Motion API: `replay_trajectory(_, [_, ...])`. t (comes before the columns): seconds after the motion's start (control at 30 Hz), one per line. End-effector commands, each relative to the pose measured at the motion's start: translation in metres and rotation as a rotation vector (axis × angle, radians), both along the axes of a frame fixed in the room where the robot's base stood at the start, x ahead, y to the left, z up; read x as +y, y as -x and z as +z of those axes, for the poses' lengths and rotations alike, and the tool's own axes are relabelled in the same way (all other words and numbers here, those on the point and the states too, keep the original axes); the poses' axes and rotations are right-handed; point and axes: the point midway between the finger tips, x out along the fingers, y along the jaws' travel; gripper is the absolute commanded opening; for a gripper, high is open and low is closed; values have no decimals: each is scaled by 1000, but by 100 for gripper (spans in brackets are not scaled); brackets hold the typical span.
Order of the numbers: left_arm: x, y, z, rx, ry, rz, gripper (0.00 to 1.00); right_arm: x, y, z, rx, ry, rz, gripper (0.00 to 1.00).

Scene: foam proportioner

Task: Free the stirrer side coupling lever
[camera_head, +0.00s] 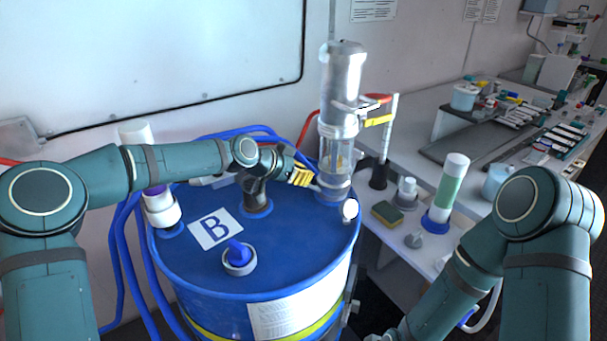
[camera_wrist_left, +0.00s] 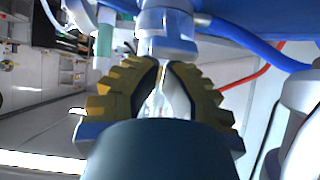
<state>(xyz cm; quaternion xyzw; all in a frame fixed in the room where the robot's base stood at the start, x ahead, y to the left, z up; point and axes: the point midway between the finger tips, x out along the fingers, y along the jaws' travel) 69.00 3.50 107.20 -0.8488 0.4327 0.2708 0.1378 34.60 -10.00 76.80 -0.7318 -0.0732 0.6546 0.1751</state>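The stirrer (camera_head: 341,85) stands upright at the back right of the blue drum (camera_head: 190,262), a metal body above a clear lower section. Its side coupling (camera_head: 333,180) is low, near the drum lid. My left gripper (camera_head: 308,179) is beside this coupling, with its yellow ribbed fingers toward it. In the left wrist view the left fingertips (camera_wrist_left: 163,66) close around a pale, narrow lever (camera_wrist_left: 164,98) below the clear coupling (camera_wrist_left: 166,35). The lever is mostly hidden by the fingers, so its angle is unclear.
A blue-capped port (camera_head: 240,256) and a capped white bottle (camera_head: 160,207) are on the drum lid. Red and yellow handles (camera_head: 378,120) stick out right of the stirrer. A sponge (camera_head: 387,214) and green tube (camera_head: 448,190) stand on the bench to the right.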

Motion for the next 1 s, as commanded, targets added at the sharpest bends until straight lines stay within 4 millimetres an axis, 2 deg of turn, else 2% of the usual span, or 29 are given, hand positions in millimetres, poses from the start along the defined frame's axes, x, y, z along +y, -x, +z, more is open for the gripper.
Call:
replay_trajectory(0.4, [1, 0, 0, 0, 0, 1, 0, 0, 0, 0, 0, 0, 0, 47])
replay_trajectory(1.0, [13, 9, -2, 0, 0, 0, 0, 0, 0, -8, 0, 0, 0, 47])
